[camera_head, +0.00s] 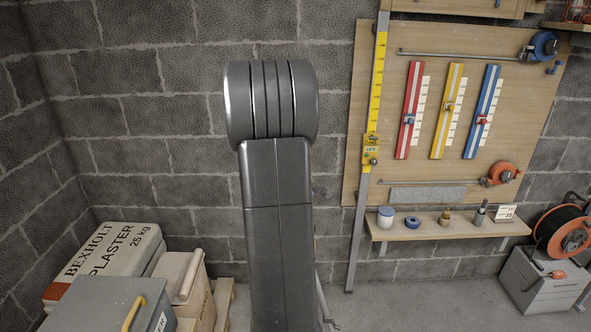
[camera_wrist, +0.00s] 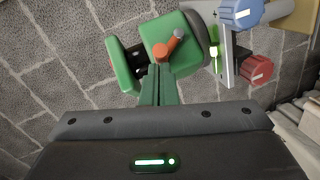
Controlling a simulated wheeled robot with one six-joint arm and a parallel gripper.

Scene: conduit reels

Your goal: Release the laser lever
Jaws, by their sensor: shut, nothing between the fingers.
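In the wrist view, a green device (camera_wrist: 145,30), which looks like the laser, stands just beyond my gripper (camera_wrist: 159,68). A short orange lever (camera_wrist: 168,45) sits slanted on its face, its upper end toward the right. My gripper's narrow green fingers are together and empty. Their tips appear just below the lever in the picture; whether they touch the device I cannot tell. In the head view my arm covers the middle, and neither the laser nor my gripper shows there.
In the wrist view, a blue knob (camera_wrist: 240,12) and a red knob (camera_wrist: 256,69) sit right of the device. In the head view, a yellow-topped pole (camera_head: 375,95), a tool board (camera_head: 455,60) and a shelf (camera_head: 450,229) stand right; plaster bags (camera_head: 110,255) and a grey box (camera_head: 105,308) lie left.

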